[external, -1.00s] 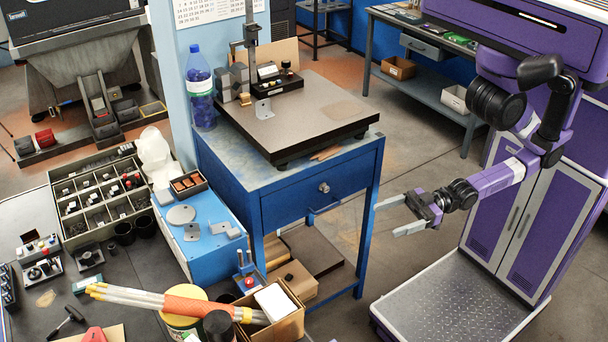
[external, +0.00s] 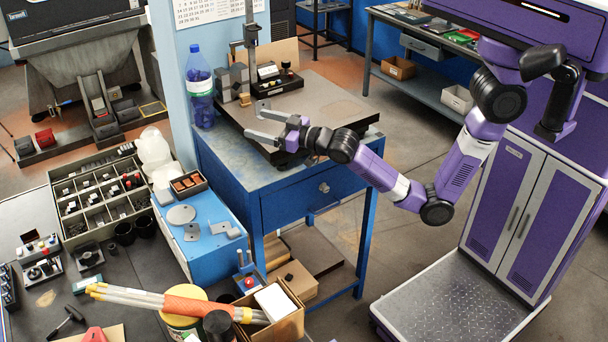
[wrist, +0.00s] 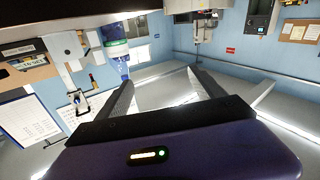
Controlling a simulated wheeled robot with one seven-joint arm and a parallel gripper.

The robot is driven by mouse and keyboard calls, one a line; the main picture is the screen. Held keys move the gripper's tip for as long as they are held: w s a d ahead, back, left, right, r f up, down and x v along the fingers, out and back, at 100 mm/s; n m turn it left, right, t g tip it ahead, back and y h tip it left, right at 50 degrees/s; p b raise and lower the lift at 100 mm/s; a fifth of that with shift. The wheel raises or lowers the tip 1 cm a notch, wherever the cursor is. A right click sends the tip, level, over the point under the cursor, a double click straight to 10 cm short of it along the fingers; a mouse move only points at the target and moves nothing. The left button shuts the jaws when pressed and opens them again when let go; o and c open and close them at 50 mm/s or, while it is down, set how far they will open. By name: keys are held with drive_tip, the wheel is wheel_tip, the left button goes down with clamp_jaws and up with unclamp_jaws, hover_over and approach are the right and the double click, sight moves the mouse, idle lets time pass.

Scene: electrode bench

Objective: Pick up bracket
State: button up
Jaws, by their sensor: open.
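A small grey metal bracket (external: 262,105) stands on the dark surface plate (external: 325,95), near its left-back part. My gripper (external: 254,125) is over the front-left part of the plate, its two pale fingers spread and pointing left. The upper finger lies just in front of the bracket in the external view and partly covers it. Nothing shows between the fingers. Whether finger and bracket touch cannot be told. In the wrist view my gripper (wrist: 168,84) is also open and empty, and I cannot make out the bracket there; that view looks upside down.
A gauge stand (external: 250,45), a black box with knobs (external: 280,83) and grey blocks (external: 238,75) stand behind the bracket. A blue-filled bottle (external: 200,85) stands left of the plate. Flat metal pieces (external: 191,232) lie on the blue box at lower left.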

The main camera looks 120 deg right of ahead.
drive_tip(key=s+d+r+m+g, duration=0.4)
drive_tip(key=d+r+m+g, duration=0.15)
drive_tip(key=d, duration=0.45)
drive_tip(key=m+g+y, duration=0.2)
drive_tip(key=m+g, duration=0.1)
drive_tip(key=g, duration=0.2)
approach(263, 103)
drive_tip(key=x, duration=0.2)
drive_tip(key=shift+d+f+n, duration=0.2)
drive_tip(key=shift+f+n, duration=0.05)
drive_tip(key=shift+f, duration=0.05)
drive_tip(key=p+x, duration=0.2)
drive_tip(key=x, duration=0.4)
drive_tip(key=shift+s+d, duration=0.1)
drive_tip(key=shift+d, duration=0.15)
drive_tip(key=shift+d+f, duration=0.3)
drive_tip(key=shift+d, duration=0.2)
drive_tip(key=c, duration=1.5)
drive_tip(key=shift+o, duration=0.2)
drive_tip(key=shift+r, duration=0.1)
